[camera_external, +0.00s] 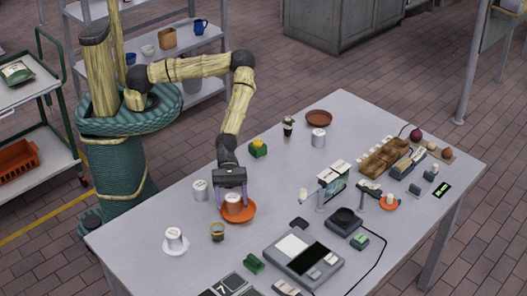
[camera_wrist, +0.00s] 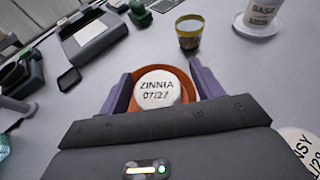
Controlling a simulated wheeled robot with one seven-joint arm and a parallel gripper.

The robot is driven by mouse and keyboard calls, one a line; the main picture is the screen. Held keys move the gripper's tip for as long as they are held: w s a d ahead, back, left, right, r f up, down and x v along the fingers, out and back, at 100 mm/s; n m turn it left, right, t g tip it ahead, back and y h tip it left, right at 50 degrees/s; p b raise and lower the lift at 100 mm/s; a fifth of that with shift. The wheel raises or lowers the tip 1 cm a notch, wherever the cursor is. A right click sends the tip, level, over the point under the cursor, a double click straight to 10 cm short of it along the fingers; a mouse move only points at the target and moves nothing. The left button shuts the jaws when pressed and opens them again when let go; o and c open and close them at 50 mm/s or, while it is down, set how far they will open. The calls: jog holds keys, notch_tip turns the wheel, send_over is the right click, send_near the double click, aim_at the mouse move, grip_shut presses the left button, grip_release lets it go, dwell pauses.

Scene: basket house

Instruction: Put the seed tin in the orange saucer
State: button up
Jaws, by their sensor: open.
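The seed tin (camera_wrist: 157,90), a white tin whose top reads "ZINNIA 07/27", sits in the orange saucer (camera_wrist: 187,88). In the external view the tin (camera_external: 232,199) stands upright within the saucer (camera_external: 248,213) near the table's front left. My gripper (camera_wrist: 160,70) is open, with one purple finger on each side of the tin. In the external view my gripper (camera_external: 231,192) is low over the saucer. I cannot tell whether the fingers touch the tin or the saucer.
A white tin (camera_external: 200,190) stands just left of the saucer, and another tin (camera_external: 174,236) stands on a white saucer. A yellow-rimmed cup (camera_external: 217,231) is close in front. A scale-like device (camera_external: 303,260) lies to the right.

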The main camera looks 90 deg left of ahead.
jog(key=v, duration=1.2)
jog(key=shift+r+b, duration=0.15)
jog(key=shift+b, duration=0.25)
